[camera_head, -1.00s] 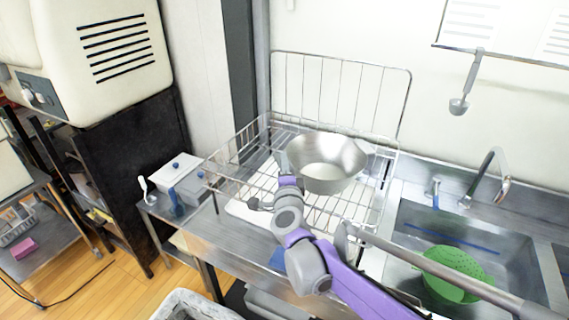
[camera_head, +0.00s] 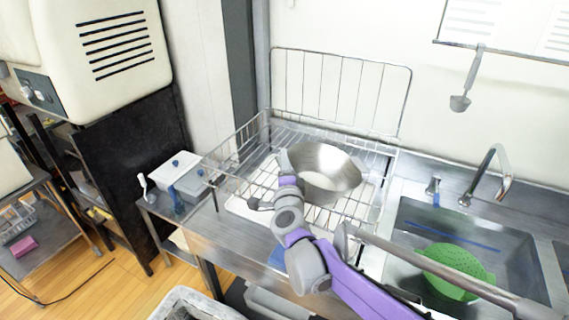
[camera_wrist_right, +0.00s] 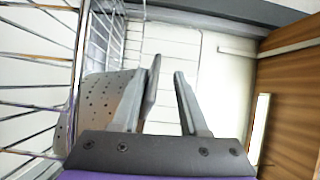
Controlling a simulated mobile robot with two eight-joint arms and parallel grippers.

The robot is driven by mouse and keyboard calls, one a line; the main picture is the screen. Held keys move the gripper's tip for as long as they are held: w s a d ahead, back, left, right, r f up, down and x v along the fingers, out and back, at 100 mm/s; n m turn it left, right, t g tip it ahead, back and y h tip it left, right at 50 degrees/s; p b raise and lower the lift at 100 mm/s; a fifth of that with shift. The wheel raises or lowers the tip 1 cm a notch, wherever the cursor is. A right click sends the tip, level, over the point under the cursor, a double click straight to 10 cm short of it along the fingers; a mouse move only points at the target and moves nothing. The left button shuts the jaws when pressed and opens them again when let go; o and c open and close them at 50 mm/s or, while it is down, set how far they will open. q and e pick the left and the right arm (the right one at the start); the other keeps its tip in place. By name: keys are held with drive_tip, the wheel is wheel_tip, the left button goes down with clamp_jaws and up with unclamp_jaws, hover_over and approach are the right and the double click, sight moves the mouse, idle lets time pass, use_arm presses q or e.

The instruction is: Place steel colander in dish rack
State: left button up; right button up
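The steel colander (camera_head: 335,188) is a shiny bowl within the wire dish rack (camera_head: 237,133), over the rack's floor; it looks slightly tilted, and its contact with the floor wires is hard to see. My right gripper (camera_head: 289,162) is at the colander's left side in the head view, with its fingers mostly hidden there. In the right wrist view the right gripper (camera_wrist_right: 168,88) has its fingers apart with an empty gap. The perforated colander wall (camera_wrist_right: 97,100) shows left of the fingers, outside the gap. My left gripper is out of view.
A sink (camera_head: 405,228) with a green colander (camera_head: 460,265) and a faucet (camera_head: 497,170) is right of the rack. A ladle (camera_head: 460,102) hangs on the wall. White containers (camera_head: 172,167) stand at left. The rack's tall back grid (camera_head: 340,62) rises behind the colander.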

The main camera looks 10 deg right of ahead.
drive_tip(key=shift+r, duration=0.75)
drive_tip(key=s, duration=0.1)
drive_tip(key=s+f, duration=0.1)
drive_tip(key=shift+s+a, duration=0.15)
drive_tip(key=shift+s, duration=0.2)
drive_tip(key=s+a+f+n+g+y+b, duration=0.15)
drive_tip(key=s+n+y, duration=0.25)
drive_tip(key=s+n, duration=0.55)
drive_tip(key=s+d+f+n+g+h, duration=0.1)
drive_tip(key=s+d+f+n+g, duration=0.3)
drive_tip(key=s+f, duration=0.6)
drive_tip(key=s+d+f+n+g+h, duration=0.1)
drive_tip(key=s+d+f+n+g, duration=0.3)
drive_tip(key=s+d+f+g, duration=0.3)
drive_tip(key=s+f, duration=0.3)
drive_tip(key=s, duration=0.4)
drive_tip(key=shift+s+n+h, duration=0.3)
drive_tip(key=shift+n+h, duration=0.05)
drive_tip(key=shift+h, duration=0.05)
drive_tip(key=shift+c, duration=0.2)
